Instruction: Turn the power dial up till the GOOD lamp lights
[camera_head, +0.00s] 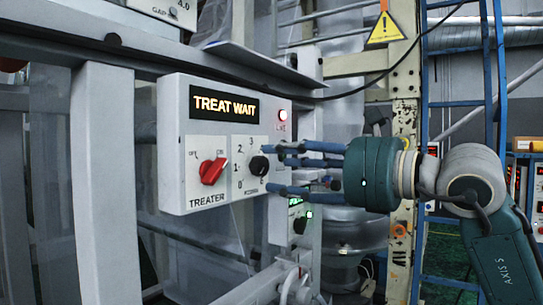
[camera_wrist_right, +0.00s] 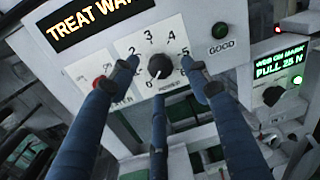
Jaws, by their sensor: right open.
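The grey treater box (camera_head: 175,115) has a display reading TREAT WAIT (camera_head: 224,105). Its black power dial (camera_head: 259,165) shows in the right wrist view (camera_wrist_right: 159,66) on a white scale plate. The dial's pale mark points downward, towards the low end; the lower numbers are partly covered. The GOOD lamp (camera_wrist_right: 219,31) is dark green and unlit. My right gripper (camera_head: 271,169) is open in front of the dial. Its blue fingers spread around the knob, two at its sides and one below; contact cannot be told. My left gripper is not in view.
A red lamp (camera_head: 282,115) glows on the box's upper right. The red TREATER switch (camera_head: 212,170) sits left of the dial. A smaller panel with a green display (camera_wrist_right: 279,63) stands to the right. Grey frame posts (camera_head: 105,180) flank the box.

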